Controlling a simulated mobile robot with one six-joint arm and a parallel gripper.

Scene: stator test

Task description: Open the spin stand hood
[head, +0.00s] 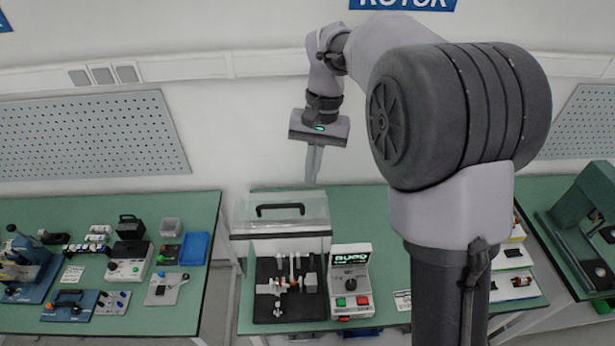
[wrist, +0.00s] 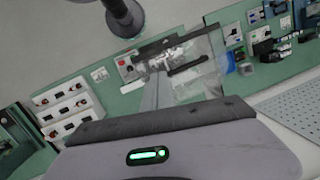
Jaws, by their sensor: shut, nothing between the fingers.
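The spin stand hood (head: 313,212) is a clear box-like cover with a black handle (head: 280,205) on its top. It appears to be down over the black spin stand base (head: 262,310), where a metal shaft assembly shows through. The hood also shows in the wrist view (wrist: 207,85), with its dark handle (wrist: 188,66). My gripper (head: 312,178) is shut and empty. It hangs with its fingers pointing down, above and behind the hood in the picture, slightly right of the handle and apart from it.
A control box (head: 350,258) with red and green buttons stands right of the hood. The left bench (head: 150,318) holds several devices and a blue tray (head: 195,248). A green machine (head: 585,215) stands at far right. Bench surface behind the control box is clear.

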